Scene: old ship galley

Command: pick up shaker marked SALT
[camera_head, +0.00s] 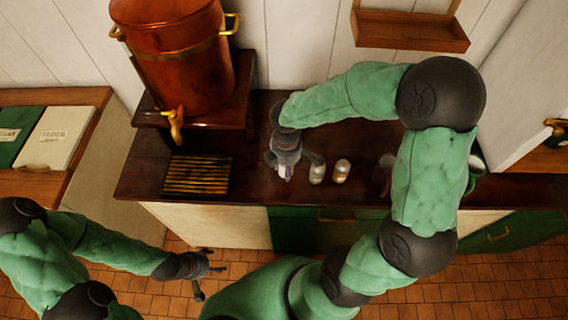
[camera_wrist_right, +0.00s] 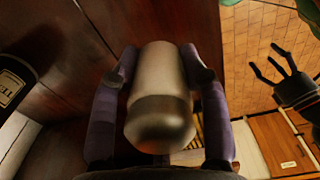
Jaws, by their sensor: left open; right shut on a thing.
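My right gripper (camera_head: 286,164) is over the dark counter, shut on a pale shaker (camera_head: 284,173). In the right wrist view the shaker (camera_wrist_right: 160,88) sits between the two fingers, with its metal-coloured end toward the camera. No marking shows on it, so I cannot tell whether it reads SALT. I also cannot tell whether it touches the counter. Two similar shakers (camera_head: 317,173) (camera_head: 341,170) stand just right of the gripper; their lettering is too small to read. My left gripper (camera_head: 206,271) is open and empty, low over the tiled floor; it also shows in the right wrist view (camera_wrist_right: 290,80).
A copper urn (camera_head: 178,55) with a brass tap stands on a wooden stand at the back left. A slatted drip tray (camera_head: 197,174) lies in front of it. A brown mug (camera_head: 383,174) stands to the right, partly behind my arm. A small shelf (camera_head: 410,32) hangs above.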

